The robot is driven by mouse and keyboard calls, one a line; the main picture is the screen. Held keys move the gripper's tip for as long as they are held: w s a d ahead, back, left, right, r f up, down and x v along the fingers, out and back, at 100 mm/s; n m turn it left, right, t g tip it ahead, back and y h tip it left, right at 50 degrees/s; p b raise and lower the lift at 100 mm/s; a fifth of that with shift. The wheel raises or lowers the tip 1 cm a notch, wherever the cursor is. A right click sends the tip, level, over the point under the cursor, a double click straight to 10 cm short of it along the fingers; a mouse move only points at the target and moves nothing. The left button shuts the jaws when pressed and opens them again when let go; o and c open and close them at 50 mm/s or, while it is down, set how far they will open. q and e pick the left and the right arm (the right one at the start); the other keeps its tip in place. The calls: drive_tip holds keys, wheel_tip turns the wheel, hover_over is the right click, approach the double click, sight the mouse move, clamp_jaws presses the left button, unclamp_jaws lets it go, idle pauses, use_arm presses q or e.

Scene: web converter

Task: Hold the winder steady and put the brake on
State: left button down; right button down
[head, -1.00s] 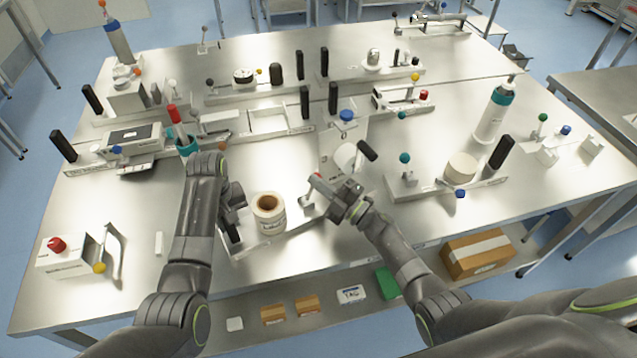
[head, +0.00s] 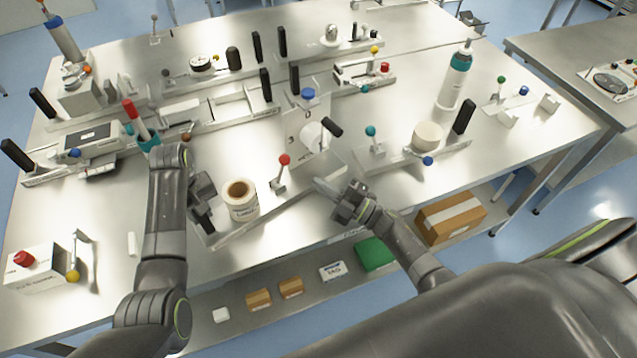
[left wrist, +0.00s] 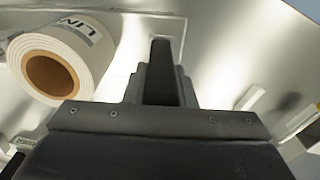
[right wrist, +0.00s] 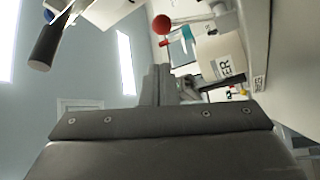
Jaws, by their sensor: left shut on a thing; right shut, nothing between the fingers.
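The winder carries a white label roll (head: 240,200) with a brown core on a metal base plate (head: 262,218) near the table's front edge. The roll also shows in the left wrist view (left wrist: 88,45). My left gripper (head: 207,196) is at the winder's left end, shut on its dark handle (head: 207,224), which is mostly hidden by the fingers. A red-knobbed lever (head: 285,160), apparently the brake, stands right of the roll, nearly upright. Its red knob also shows in the right wrist view (right wrist: 161,24). My right gripper (head: 328,188) is shut and empty, right of the lever and apart from it.
Behind the lever stands a blue-knobbed unit (head: 307,122) with a black handle. A fixture with a teal knob (head: 371,131) and a cream roll (head: 427,135) is to the right. A white box with a red knob (head: 24,258) is at the far left.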

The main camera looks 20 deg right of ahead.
use_arm(q)
drive_tip(key=shift+s+f, duration=0.25)
idle(0.6)
drive_tip(key=c, duration=1.6)
unclamp_jaws()
drive_tip(key=o, duration=0.5)
drive_tip(key=shift+r, duration=0.15)
drive_tip(key=shift+w, duration=0.1)
drive_tip(key=shift+w+r, duration=0.1)
drive_tip(key=shift+r, duration=0.15)
wheel_tip(320, 180, up, 7)
